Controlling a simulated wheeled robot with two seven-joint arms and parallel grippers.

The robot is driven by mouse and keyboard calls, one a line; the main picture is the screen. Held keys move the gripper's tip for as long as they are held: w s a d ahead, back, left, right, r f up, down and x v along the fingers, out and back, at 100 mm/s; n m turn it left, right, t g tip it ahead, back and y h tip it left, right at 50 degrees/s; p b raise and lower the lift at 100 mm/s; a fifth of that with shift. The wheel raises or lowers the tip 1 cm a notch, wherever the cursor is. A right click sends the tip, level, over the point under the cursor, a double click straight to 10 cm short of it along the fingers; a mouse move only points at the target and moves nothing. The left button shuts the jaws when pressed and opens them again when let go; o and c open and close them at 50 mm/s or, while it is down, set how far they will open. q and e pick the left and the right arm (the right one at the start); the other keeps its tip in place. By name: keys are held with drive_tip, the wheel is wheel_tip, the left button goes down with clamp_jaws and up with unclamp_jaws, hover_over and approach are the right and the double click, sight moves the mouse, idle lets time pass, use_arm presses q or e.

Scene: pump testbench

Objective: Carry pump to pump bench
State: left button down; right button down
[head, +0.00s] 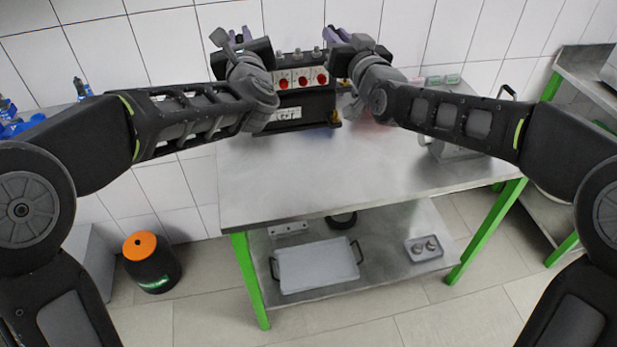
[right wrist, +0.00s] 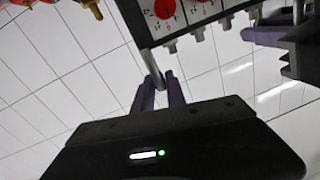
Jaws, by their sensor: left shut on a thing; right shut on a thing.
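The pump (head: 305,103) appears to be the black box with a white panel and red round dials, with metal fittings along its top. It is at the back of the steel table, in front of the tiled wall. My left gripper (head: 238,36) is shut on its left side and my right gripper (head: 337,34) on its right side; the exact contact is partly hidden in the head view. In the right wrist view, the purple fingers of my right gripper (right wrist: 158,92) close around a metal rod beside the dial panel (right wrist: 172,18). I cannot tell whether the pump touches the table.
The steel table (head: 320,180) with green legs has a clear front half. A grey item (head: 450,150) stands at its right. Its lower shelf holds a tray (head: 315,268). An orange-topped black bin (head: 152,262) stands at left. Blue equipment (head: 22,122) is at far left, another bench (head: 590,75) at right.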

use_arm(q)
drive_tip(key=shift+a+f+b, duration=0.25)
drive_tip(key=shift+a+b, duration=0.1)
drive_tip(key=shift+b, duration=0.1)
use_arm(e)
drive_tip(key=shift+d+f, duration=0.1)
drive_tip(key=shift+f, duration=0.25)
use_arm(q)
drive_tip(key=shift+w+d+f, duration=0.1)
drive_tip(key=shift+d+f, duration=0.15)
drive_tip(key=shift+d, duration=0.05)
use_arm(e)
drive_tip(key=shift+w+d+f, duration=0.15)
drive_tip(key=shift+d+f, duration=0.1)
use_arm(q)
drive_tip(key=shift+a, duration=0.1)
